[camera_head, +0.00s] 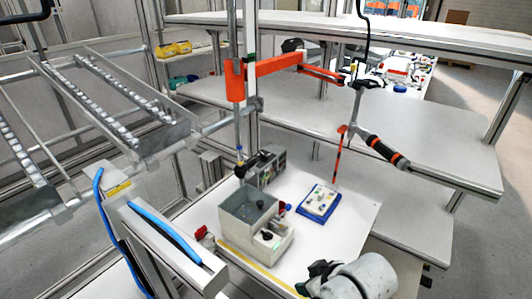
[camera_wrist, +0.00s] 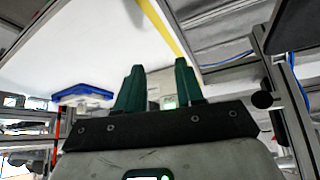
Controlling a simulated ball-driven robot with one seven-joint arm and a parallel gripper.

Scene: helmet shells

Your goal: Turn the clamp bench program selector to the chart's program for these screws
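A grey open-topped box unit (camera_head: 228,230), apparently the clamp bench, stands on the white table. A small dark knob (camera_head: 267,236) sits on its lower front-right part; I cannot read its setting. No readable chart shows. A blue tray (camera_head: 306,211) holding a pale block with small parts lies to the right of the unit; I cannot tell if these are screws. My gripper (camera_head: 312,275) is at the bottom, right of and apart from the unit.
A dark grey device (camera_head: 268,167) stands behind the unit. An orange arm (camera_head: 270,66) suspends a tool with an orange-banded handle (camera_head: 385,150) over the right side. A red item (camera_head: 203,234) lies left of the unit. The table (camera_head: 350,215) is clear right of the tray.

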